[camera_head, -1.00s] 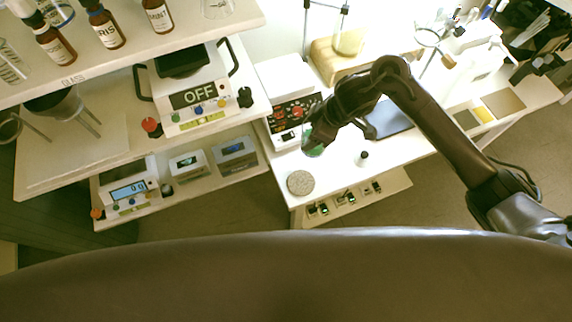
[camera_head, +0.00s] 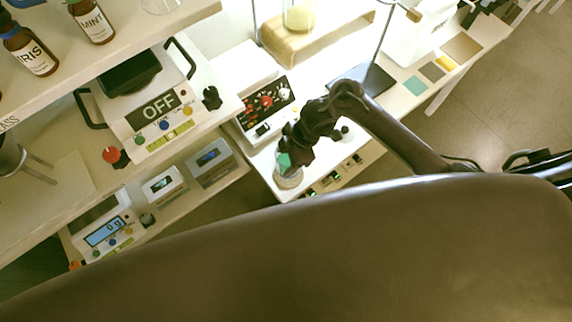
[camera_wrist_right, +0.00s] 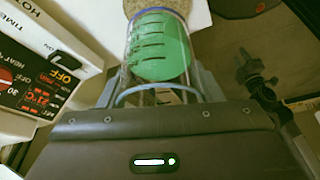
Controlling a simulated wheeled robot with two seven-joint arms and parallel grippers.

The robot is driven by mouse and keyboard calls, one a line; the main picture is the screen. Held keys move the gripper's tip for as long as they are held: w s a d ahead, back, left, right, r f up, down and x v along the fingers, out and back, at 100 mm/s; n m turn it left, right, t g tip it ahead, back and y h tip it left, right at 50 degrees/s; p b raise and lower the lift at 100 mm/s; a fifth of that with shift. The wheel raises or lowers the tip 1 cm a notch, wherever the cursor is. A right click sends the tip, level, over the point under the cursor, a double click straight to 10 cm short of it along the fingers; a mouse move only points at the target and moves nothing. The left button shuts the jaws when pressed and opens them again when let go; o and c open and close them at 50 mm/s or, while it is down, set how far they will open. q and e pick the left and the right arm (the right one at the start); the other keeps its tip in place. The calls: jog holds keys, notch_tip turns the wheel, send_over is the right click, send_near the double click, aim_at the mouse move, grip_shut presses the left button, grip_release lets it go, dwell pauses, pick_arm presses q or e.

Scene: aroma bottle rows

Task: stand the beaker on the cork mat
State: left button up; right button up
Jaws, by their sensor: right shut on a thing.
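The beaker (camera_head: 284,162), clear glass with green liquid, is held in my right gripper (camera_head: 287,155) near the front corner of the white table. In the right wrist view the beaker (camera_wrist_right: 160,50) lies between the two fingers (camera_wrist_right: 158,88), which are shut on it. The round, speckled cork mat (camera_head: 291,183) shows just below the beaker in the head view, partly covered by it. The mat (camera_wrist_right: 131,7) also shows past the beaker's far end in the right wrist view. I cannot tell whether the beaker touches the mat. My left gripper is not in view.
A hotplate (camera_head: 262,107) with a red and black panel stands behind the gripper; it is close on the left in the right wrist view. A small dark-topped item (camera_head: 345,131) stands right of the gripper. Scales and bottles fill the shelves at left.

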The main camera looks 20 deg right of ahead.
aim_at(288, 161)
jog(key=shift+f, duration=0.75)
notch_tip(288, 161, down, 3)
jog(key=shift+r, duration=0.2)
jog(key=shift+f, duration=0.5)
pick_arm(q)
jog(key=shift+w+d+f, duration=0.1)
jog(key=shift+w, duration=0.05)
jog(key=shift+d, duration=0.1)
pick_arm(e)
jog(key=shift+f+b, duration=0.2)
jog(key=shift+b, duration=0.15)
jog(key=o, duration=1.1)
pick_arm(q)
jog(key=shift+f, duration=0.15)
pick_arm(e)
jog(key=shift+o, duration=0.2)
